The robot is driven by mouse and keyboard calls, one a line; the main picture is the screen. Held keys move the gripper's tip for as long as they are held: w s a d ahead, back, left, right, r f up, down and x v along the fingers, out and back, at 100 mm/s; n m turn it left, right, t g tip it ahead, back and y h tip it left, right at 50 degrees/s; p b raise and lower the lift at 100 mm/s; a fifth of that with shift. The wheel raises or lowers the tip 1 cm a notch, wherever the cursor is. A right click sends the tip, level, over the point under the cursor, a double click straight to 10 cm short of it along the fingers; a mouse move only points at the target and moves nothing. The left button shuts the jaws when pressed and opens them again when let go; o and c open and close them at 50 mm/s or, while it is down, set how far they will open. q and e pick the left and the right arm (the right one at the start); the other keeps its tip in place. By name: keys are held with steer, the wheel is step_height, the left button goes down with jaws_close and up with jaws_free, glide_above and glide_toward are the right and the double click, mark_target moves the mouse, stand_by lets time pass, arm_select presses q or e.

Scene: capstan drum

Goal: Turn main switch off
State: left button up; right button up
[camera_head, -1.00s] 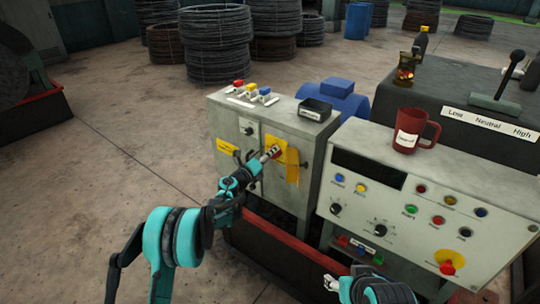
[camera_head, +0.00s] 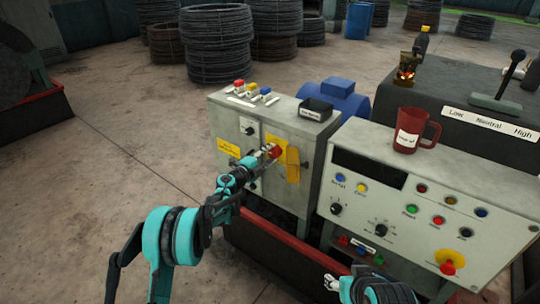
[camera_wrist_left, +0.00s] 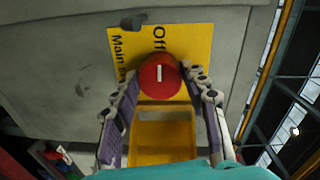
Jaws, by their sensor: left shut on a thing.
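The main switch is a red round knob (camera_head: 275,152) on a yellow plate on the front of the grey cabinet. In the left wrist view the knob (camera_wrist_left: 160,76) shows a white mark pointing up and down in the picture, with "Off" and part of "Main" printed on the yellow plate (camera_wrist_left: 197,45). My left gripper (camera_head: 268,152) is shut on the knob, one finger on each side of it in the wrist view (camera_wrist_left: 162,90). My right gripper (camera_head: 328,284) is at the bottom of the head view, away from the cabinet; its finger opening is too small to tell.
A yellow flap (camera_head: 293,165) hangs beside the knob. The cabinet (camera_head: 308,150) carries coloured buttons and a black tray (camera_head: 316,109) on top. A control console (camera_head: 400,195) with a red mug (camera_head: 414,130) stands at the right. The floor on the left is open.

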stand_by(0.4)
arm_select(q)
steer(key=o, duration=1.2)
steer(key=shift+c, duration=0.2)
steer(key=v, duration=1.2)
